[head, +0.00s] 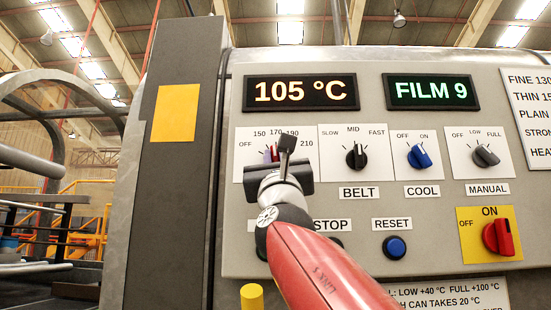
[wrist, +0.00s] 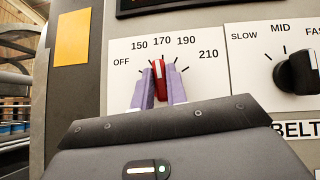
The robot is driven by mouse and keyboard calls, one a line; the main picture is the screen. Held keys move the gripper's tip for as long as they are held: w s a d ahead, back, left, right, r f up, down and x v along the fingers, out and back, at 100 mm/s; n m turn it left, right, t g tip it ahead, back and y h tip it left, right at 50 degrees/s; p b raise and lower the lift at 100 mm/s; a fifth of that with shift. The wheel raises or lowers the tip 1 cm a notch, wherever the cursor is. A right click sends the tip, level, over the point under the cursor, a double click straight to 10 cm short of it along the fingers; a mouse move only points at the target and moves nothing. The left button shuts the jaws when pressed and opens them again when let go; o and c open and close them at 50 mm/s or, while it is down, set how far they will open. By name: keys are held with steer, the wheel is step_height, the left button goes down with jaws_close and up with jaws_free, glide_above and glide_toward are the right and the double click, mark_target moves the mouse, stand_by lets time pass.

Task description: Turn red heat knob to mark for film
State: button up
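The red heat knob (wrist: 159,78) sits on a white dial plate with marks OFF, 150, 170, 190 and 210. Its white line points nearly straight up, between the 150 and 170 labels. The purple fingers of my gripper (wrist: 160,86) stand on either side of the knob and appear closed against it. In the head view my gripper (head: 273,156) covers most of the knob and the lower dial. The heat display (head: 301,92) reads 105 °C and the film display (head: 431,92) reads FILM 9.
To the right are the black belt knob (head: 356,155), blue cool knob (head: 419,156), grey manual knob (head: 486,155) and red ON/OFF switch (head: 497,236). A blue reset button (head: 395,247) is below. A film chart (head: 527,106) is cut off at the right edge.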

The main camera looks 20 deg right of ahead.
jaws_close()
steer(key=shift+m+h, duration=0.4)
steer(key=shift+m, duration=0.1)
steer(key=m+g+h, duration=0.2)
steer(key=m+h, duration=0.2)
steer(key=m+g+h+p, duration=0.1)
steer(key=m+h, duration=0.2)
steer(key=m, duration=0.2)
steer(key=shift+a+g+h, duration=0.15)
steer(key=shift+g+h, duration=0.25)
steer(key=shift+m+g+h+p, duration=0.45)
steer(key=shift+m+g+h, duration=0.5)
steer(key=shift+m, duration=0.6)
steer(key=shift+m+g+h+p, duration=0.4)
steer(key=shift+m+g+h, duration=0.55)
steer(key=shift+m, duration=0.6)
steer(key=shift+m+g+h, duration=0.3)
steer(key=shift+g, duration=0.1)
steer(key=o, duration=0.6)
jaws_free()
